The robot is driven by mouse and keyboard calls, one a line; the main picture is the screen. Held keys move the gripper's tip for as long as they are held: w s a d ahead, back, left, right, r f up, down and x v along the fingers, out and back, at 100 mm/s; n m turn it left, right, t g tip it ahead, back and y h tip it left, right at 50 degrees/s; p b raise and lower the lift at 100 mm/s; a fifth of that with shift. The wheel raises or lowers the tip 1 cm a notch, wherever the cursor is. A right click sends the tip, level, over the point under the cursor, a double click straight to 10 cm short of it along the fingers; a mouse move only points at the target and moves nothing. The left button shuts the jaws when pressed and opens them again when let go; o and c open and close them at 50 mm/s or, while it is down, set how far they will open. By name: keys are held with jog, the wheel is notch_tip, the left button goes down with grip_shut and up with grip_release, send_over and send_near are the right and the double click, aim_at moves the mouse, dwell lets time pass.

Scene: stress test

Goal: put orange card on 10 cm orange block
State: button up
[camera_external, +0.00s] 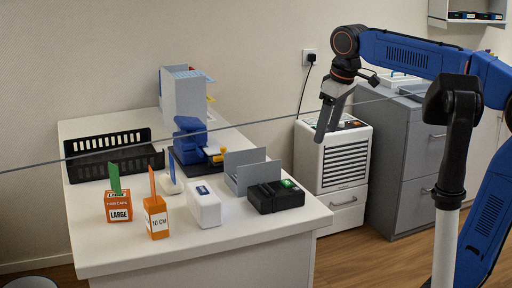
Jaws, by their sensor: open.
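The orange block labelled 10 CM (156,220) stands upright near the front edge of the white desk. A thin orange card (152,182) stands upright at the block's top; whether it is in the block or just behind it I cannot tell. My gripper (325,125) hangs in the air at the upper right, pointing down, in front of the white cabinet unit and well away from the block and card. It is open and holds nothing that I can see.
An orange LARGE box (118,207) with a green card (114,177) stands left of the block. A white container (204,207) and a black device (276,198) stand to its right. A black basket (112,160) lies behind. A thin grey line crosses the view above the desk.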

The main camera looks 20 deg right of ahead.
jog(key=s+d+f+m+t, duration=0.1)
jog(key=s+d+f+m, duration=0.2)
jog(key=s+d+f, duration=0.5)
jog(key=s+d+f+m+t+h, duration=0.1)
jog(key=s+d+f+m, duration=0.2)
jog(key=s+d+f, duration=0.4)
notch_tip(320, 180, down, 7)
jog(key=s, duration=0.2)
jog(key=shift+s+d+m, duration=0.3)
jog(key=shift+d, duration=0.05)
jog(key=shift+r, duration=0.1)
